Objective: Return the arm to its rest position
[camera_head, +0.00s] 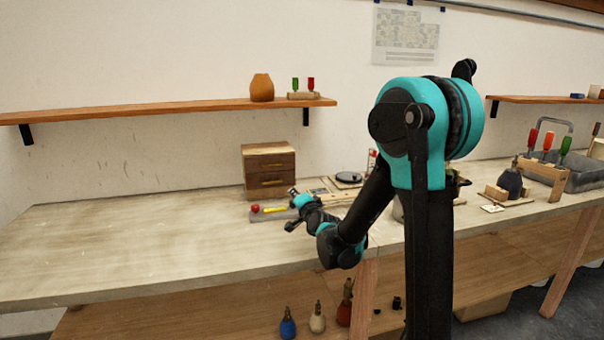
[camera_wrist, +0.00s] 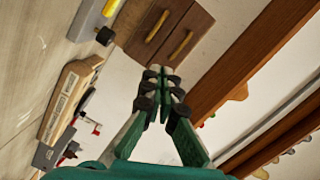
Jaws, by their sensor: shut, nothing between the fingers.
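My gripper (camera_wrist: 160,74) is shut in the wrist view, its green fingers meeting at dark tips with nothing between them. In the head view my arm bends down over the workbench (camera_head: 130,245), and its small teal-and-black end hangs above the bench, in front of the wooden drawer box (camera_head: 269,170). In the wrist view the drawer box (camera_wrist: 165,30), with two yellow handles, lies beyond the fingertips; no contact shows. The finger details are too small to make out in the head view.
A grey block with a red knob (camera_head: 255,209) and yellow bar lies beside the arm's end. A grey tray (camera_head: 585,178) and screwdriver rack stand at right. The bench's left side is clear.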

